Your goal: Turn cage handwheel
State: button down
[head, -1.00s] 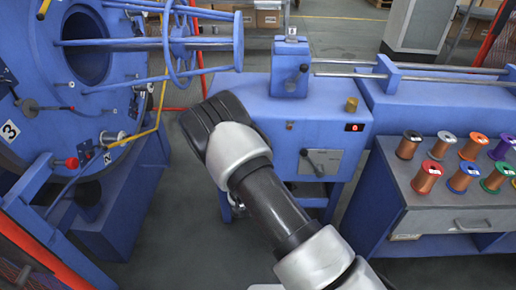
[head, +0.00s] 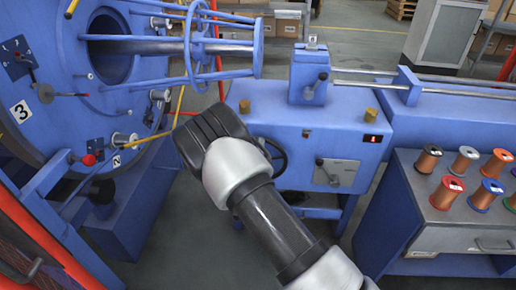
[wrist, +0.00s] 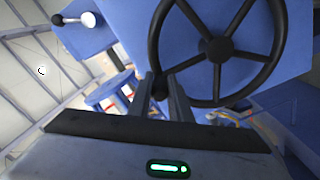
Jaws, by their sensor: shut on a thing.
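The cage handwheel (wrist: 216,50) is black with a round rim, a hub and several spokes, and fills the upper right of the wrist view. In the head view, part of its rim (head: 284,160) shows at the left of the blue cabinet front; my arm hides the rest. My gripper (wrist: 161,88) is at the wheel's lower left in the wrist view. Its fingers are shut on a dark part of the wheel there; I cannot tell whether this is the rim or a grip knob. In the head view my wrist hides the fingers.
The blue cabinet (head: 338,128) has a red display (head: 373,138) and a lever plate (head: 336,175). The big blue cage disc (head: 45,80) stands at left. A bench (head: 420,205) with several wire spools is at right. Grey floor lies between.

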jog(key=shift+f, duration=0.1)
jog(key=c, duration=1.6)
grip_release()
jog(key=shift+s, duration=0.1)
jog(key=s, duration=0.5)
jog(key=s+p, duration=0.1)
jog(key=s, duration=0.5)
jog(key=s+p, duration=0.1)
jog(key=s, duration=0.5)
jog(key=shift+s+a, duration=0.2)
jog(key=shift+a, duration=0.15)
jog(key=shift+w, duration=0.1)
